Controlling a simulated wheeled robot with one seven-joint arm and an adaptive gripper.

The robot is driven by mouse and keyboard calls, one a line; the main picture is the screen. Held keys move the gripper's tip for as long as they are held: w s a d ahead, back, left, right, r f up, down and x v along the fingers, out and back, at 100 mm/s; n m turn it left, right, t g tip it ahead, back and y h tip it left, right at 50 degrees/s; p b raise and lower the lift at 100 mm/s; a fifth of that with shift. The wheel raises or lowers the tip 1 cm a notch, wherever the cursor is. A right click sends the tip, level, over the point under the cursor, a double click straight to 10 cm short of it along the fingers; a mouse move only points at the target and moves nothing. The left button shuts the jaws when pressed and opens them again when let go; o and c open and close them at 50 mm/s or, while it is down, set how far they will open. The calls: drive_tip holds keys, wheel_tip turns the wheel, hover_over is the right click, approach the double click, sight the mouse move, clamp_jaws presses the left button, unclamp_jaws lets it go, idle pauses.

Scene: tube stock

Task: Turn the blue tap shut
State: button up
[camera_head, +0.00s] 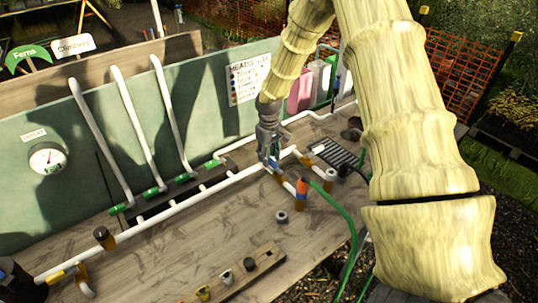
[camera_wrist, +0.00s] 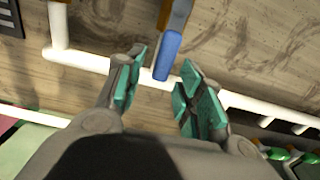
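The blue tap (camera_wrist: 168,55) shows in the wrist view as a flat blue handle on an orange-brown body, reaching over the white pipe (camera_wrist: 90,62). In the head view a small part of the blue tap (camera_head: 273,163) shows just below my gripper (camera_head: 268,145). In the wrist view my gripper (camera_wrist: 164,78) is open, with a teal-padded finger on each side of the handle's near end. Gaps show between the handle and both pads. I cannot tell whether the fingertips are level with the handle in depth.
Upright white pipes (camera_head: 132,128) with green fittings stand left of my arm. A black grate (camera_head: 335,152) lies behind. A wooden rack (camera_head: 245,275) holds several pieces in front. A loose grey ring (camera_head: 282,217) lies on the bench.

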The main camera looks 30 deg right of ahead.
drive_tip(key=shift+f, duration=0.3)
clamp_jaws()
